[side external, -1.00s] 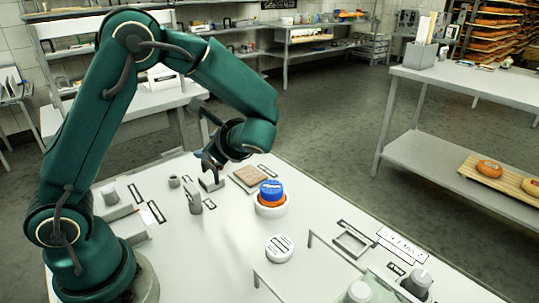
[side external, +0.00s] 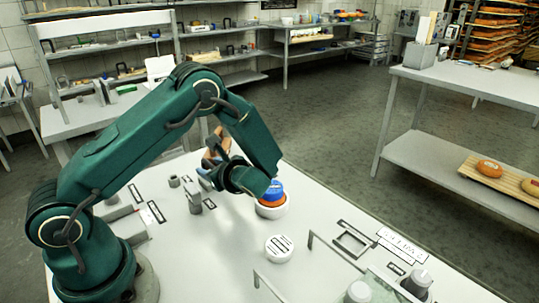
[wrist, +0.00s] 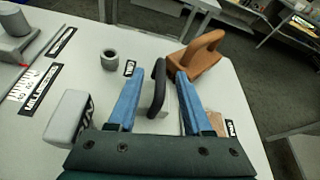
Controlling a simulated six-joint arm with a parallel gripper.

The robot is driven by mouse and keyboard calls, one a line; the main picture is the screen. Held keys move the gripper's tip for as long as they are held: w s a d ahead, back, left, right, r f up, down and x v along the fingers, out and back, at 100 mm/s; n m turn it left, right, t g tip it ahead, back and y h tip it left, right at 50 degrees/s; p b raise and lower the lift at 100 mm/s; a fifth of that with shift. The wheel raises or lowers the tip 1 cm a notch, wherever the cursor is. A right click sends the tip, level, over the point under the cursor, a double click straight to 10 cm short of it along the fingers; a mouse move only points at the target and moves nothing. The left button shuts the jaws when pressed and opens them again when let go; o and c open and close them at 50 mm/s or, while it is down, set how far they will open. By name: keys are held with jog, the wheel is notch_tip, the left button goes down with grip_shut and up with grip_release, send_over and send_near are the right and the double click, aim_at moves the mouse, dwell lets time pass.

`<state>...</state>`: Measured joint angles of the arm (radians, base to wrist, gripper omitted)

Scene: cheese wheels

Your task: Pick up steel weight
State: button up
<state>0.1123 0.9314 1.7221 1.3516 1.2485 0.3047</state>
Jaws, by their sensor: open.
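My gripper (wrist: 155,105) is open, its two blue fingers pointing away from the wrist in the wrist view. A dark upright handle (wrist: 157,88) stands between the fingers, with a gap on each side; its base is mostly hidden. A small grey hollow cylinder (wrist: 110,60) stands farther off. I cannot tell for certain which grey piece is the steel weight. In the side view my forearm and wrist partly hide the gripper.
A brown handled block (wrist: 197,58) stands close beyond the right finger. A blue-topped orange piece (side external: 272,193) sits in a white round holder (side external: 270,211) near my wrist.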

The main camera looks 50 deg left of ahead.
grip_shut()
dwell(1.4)
